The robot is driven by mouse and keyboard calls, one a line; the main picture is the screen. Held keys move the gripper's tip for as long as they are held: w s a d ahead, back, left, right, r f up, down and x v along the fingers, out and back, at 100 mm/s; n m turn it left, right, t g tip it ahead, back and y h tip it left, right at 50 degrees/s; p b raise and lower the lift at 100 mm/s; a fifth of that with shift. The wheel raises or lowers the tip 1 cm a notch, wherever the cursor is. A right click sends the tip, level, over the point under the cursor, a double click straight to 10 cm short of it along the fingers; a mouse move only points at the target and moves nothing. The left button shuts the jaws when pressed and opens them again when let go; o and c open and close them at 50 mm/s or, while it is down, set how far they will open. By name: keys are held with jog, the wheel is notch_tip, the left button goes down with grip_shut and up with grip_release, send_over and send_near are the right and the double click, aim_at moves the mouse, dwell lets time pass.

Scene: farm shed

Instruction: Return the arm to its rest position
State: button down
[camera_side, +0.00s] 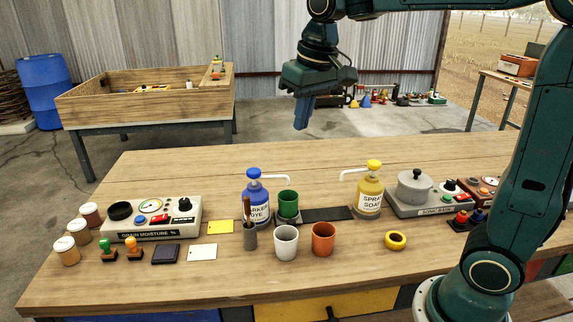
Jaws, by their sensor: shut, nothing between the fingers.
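My gripper (302,112) hangs above the far part of the wooden workbench (180,265), pointing down. Its fingers are together with nothing between them, well clear of everything on the bench. My green arm comes from its base at the bench's right front, rises at the right, and runs along the top of the picture, partly out of frame.
The bench's far strip is clear.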

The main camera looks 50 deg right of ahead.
jog(key=s+f+t, duration=0.1)
jog(key=s+f, duration=0.1)
jog(key=s, duration=0.7)
jog(key=s+a+f+n+t, duration=0.1)
jog(key=s+f+t, duration=0.1)
jog(key=s, duration=0.8)
jog(key=shift+s+f+n, duration=0.2)
jog(key=shift+f+n, duration=0.1)
jog(key=shift+f, duration=0.5)
